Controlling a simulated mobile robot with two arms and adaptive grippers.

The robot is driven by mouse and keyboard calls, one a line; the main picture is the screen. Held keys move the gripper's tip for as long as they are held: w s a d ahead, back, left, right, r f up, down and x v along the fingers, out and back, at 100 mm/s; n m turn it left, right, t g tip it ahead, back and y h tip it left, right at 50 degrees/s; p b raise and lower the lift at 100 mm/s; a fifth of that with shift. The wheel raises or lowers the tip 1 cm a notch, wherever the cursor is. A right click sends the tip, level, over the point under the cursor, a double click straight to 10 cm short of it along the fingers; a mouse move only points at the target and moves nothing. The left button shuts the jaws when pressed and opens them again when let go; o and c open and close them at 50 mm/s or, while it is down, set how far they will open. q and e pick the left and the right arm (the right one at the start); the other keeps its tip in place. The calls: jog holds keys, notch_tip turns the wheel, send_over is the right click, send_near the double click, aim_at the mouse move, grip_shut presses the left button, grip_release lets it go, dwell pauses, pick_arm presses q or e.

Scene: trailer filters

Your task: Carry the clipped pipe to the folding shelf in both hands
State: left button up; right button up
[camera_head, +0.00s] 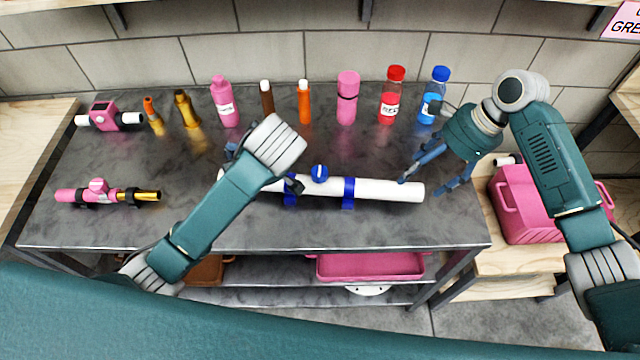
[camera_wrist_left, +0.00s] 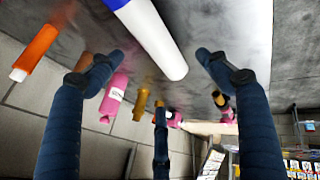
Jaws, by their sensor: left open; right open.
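A white pipe (camera_head: 390,189) lies across the grey metal table, with blue clips (camera_head: 348,190) around it and a round blue knob (camera_head: 319,172) beside it. My left gripper is mostly hidden behind its own wrist in the head view, over the pipe's left part. In the left wrist view this gripper (camera_wrist_left: 161,60) is open, with the white pipe end (camera_wrist_left: 155,40) showing between its spread fingers. My right gripper (camera_head: 430,186) is open and empty at the pipe's right end. I cannot tell if its fingertip touches the pipe. I cannot identify the folding shelf.
Several bottles and tubes, including a red bottle (camera_head: 391,95) and a blue bottle (camera_head: 433,94), stand along the table's back. Pink fittings (camera_head: 98,190) lie at the left. A pink box (camera_head: 520,215) sits on the wooden bench at right. The table front is clear.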

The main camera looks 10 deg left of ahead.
aim_at(398, 190)
pick_arm(q)
jog(key=x, duration=1.1)
jog(key=shift+a+f, duration=0.1)
jog(key=shift+a, duration=0.25)
pick_arm(e)
jog(key=x, duration=1.1)
jog(key=shift+w+a, duration=0.2)
jog(key=shift+a, duration=0.05)
pick_arm(q)
jog(key=shift+w, duration=0.1)
jog(key=c, duration=1.8)
pick_arm(e)
jog(key=shift+r, duration=0.1)
jog(key=c, duration=1.8)
